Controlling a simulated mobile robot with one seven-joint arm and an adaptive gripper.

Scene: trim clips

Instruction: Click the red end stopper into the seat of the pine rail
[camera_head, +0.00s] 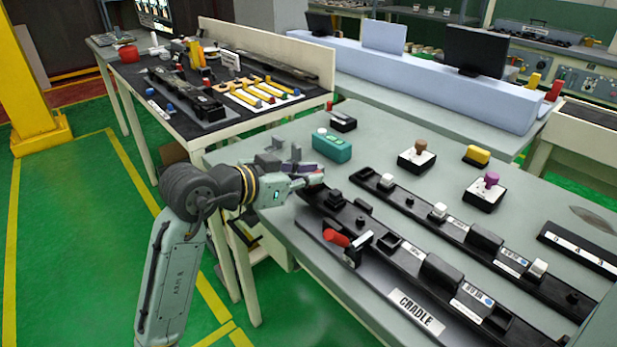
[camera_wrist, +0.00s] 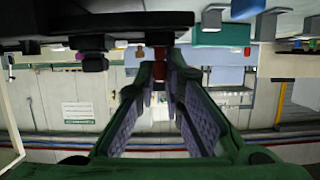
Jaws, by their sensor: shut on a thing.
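My gripper (camera_head: 317,178) is at the left end of the near black rail (camera_head: 405,262), which lies in the tray marked CRADLE (camera_head: 416,310). In the wrist view, my gripper (camera_wrist: 160,75) is shut on a small dark red piece, the red end stopper (camera_wrist: 159,67), right beside the dark underside of a rail or fixture (camera_wrist: 100,22). In the head view the stopper is hidden by the gripper. I cannot tell whether it touches the seat. A second black rail (camera_head: 460,232) lies behind. No rail looks pine-coloured, and the small labels are unreadable.
A red lever (camera_head: 336,237) on a black clamp stands at the cradle's front edge. A teal box (camera_head: 332,148), a brown-knobbed block (camera_head: 417,155) and a purple-knobbed block (camera_head: 486,190) stand behind the rails. A dark side table (camera_head: 150,90) holds more parts.

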